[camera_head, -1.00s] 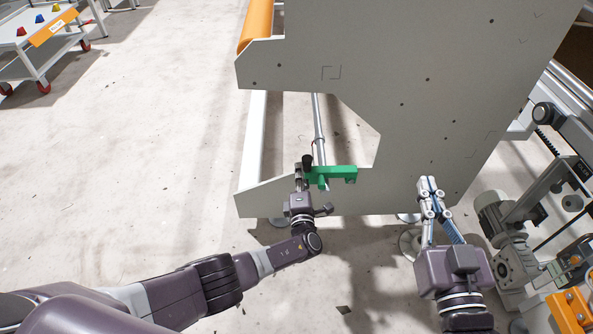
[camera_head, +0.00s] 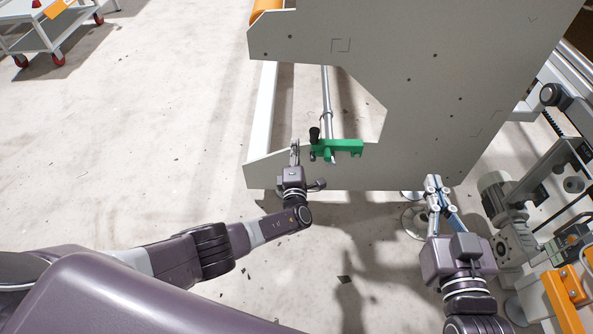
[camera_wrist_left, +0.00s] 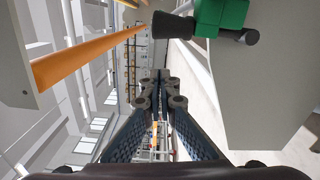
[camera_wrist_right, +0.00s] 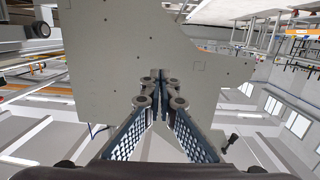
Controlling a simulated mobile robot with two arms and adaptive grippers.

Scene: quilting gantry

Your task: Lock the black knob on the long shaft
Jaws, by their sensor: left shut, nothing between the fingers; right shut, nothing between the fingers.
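The black knob (camera_head: 314,134) stands at the left end of the green bracket (camera_head: 343,147) on the grey side plate. The long shaft (camera_head: 326,100) runs back from the bracket. In the left wrist view the black knob (camera_wrist_left: 172,25) is at the top, beside the green block (camera_wrist_left: 220,14). My left gripper (camera_head: 295,145) is shut and empty, just left of the knob and apart from it. My right gripper (camera_head: 433,180) is shut and empty in front of the side plate's lower right part. Both grippers' closed fingers show in their wrist views.
The large grey side plate (camera_head: 420,80) fills the upper middle. Machinery with a motor (camera_head: 497,190) stands at the right, close to my right arm. A white cart (camera_head: 40,35) stands at the far left. The floor (camera_head: 150,130) on the left is clear.

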